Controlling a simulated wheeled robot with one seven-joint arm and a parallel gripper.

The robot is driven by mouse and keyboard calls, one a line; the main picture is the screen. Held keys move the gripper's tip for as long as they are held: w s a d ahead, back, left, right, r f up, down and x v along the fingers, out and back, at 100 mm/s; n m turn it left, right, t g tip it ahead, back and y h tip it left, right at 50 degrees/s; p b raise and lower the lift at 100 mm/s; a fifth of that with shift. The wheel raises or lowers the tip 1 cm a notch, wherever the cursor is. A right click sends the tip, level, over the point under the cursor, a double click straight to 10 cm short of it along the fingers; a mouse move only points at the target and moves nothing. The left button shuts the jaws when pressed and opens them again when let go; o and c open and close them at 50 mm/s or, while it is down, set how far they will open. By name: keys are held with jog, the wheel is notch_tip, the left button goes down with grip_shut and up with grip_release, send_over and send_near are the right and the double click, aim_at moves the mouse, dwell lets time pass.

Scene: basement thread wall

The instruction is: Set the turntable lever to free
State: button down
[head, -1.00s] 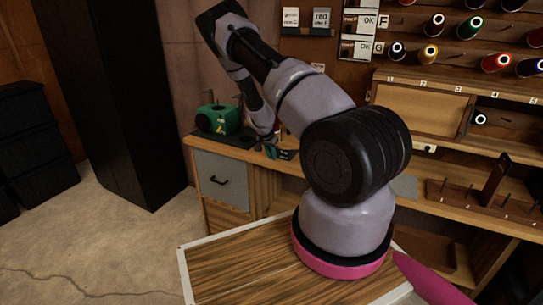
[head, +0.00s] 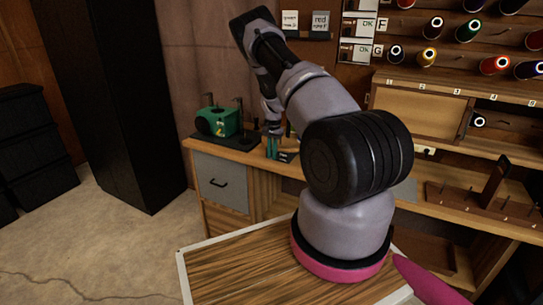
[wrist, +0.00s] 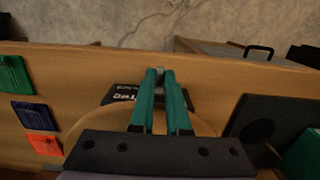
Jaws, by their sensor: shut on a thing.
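My gripper (head: 272,147) points down at the worktop's front edge in the head view. In the wrist view its two teal fingers (wrist: 161,78) are close together, shut on a small grey piece (wrist: 160,73) that looks like the turntable lever's end. Most of the lever is hidden by the fingers. A black label plate (wrist: 120,98) with white lettering lies under and beside the fingers; its words are partly covered. The round wooden turntable (wrist: 200,125) shows behind the fingers, partly covered by my gripper's body.
A green machine (head: 219,121) stands on a black base (head: 236,141), left of my gripper in the head view. Green (wrist: 14,76), blue (wrist: 36,111) and orange (wrist: 44,145) pieces lie at left in the wrist view. Thread spools (head: 430,57) hang on the wall.

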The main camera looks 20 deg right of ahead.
jog(key=shift+d+r+y, duration=0.1)
jog(key=shift+y, duration=0.2)
jog(key=c, duration=0.9)
grip_release()
jog(key=r, duration=0.7)
jog(key=d+r, duration=0.1)
jog(key=r, duration=0.2)
jog(key=shift+w+r, duration=0.35)
jog(key=shift+w, duration=0.05)
